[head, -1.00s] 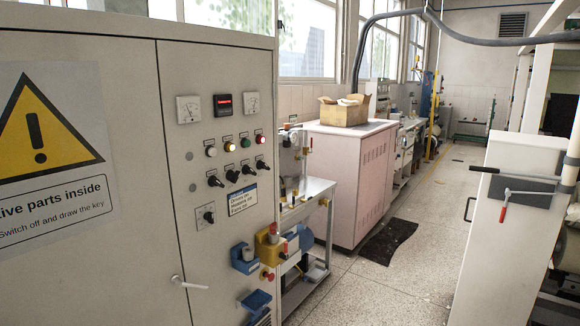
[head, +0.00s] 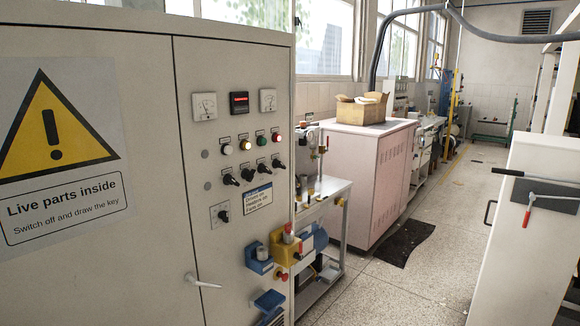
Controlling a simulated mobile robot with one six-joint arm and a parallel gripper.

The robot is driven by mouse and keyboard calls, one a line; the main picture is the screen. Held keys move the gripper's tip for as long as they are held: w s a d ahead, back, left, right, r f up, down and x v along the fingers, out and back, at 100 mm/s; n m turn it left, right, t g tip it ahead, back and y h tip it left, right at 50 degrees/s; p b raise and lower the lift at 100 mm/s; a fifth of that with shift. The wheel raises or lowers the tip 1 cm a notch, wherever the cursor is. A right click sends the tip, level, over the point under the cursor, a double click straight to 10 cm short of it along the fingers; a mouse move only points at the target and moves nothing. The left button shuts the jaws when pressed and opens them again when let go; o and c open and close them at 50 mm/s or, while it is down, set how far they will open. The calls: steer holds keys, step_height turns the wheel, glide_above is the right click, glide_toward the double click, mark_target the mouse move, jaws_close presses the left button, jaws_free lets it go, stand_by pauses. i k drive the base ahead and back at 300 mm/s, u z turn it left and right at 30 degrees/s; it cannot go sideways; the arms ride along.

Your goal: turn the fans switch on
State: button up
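The grey electrical cabinet (head: 240,70) stands at the left in the head view. Its right door carries a row of several black rotary switches: the first (head: 230,180), the second (head: 247,174), the third (head: 262,168) and the fourth (head: 278,163). Small tags above them are too small to read, so I cannot tell which is the fans switch. Another black switch (head: 223,216) sits lower on a pale plate. A label (head: 258,197) beside it seems to list drives, heaters and fans. My gripper is not in view.
Indicator lamps (head: 245,144), two gauges and a red display (head: 239,103) sit above the switches. A door handle (head: 203,283) juts out lower down. Blue and yellow sockets (head: 285,246) protrude at lower right. A pink cabinet (head: 365,175) stands beyond.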

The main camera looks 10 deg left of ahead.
mark_target(278, 164)
steer(key=u, duration=0.15)
steer(key=i, duration=1)
steer(key=u, duration=0.55)
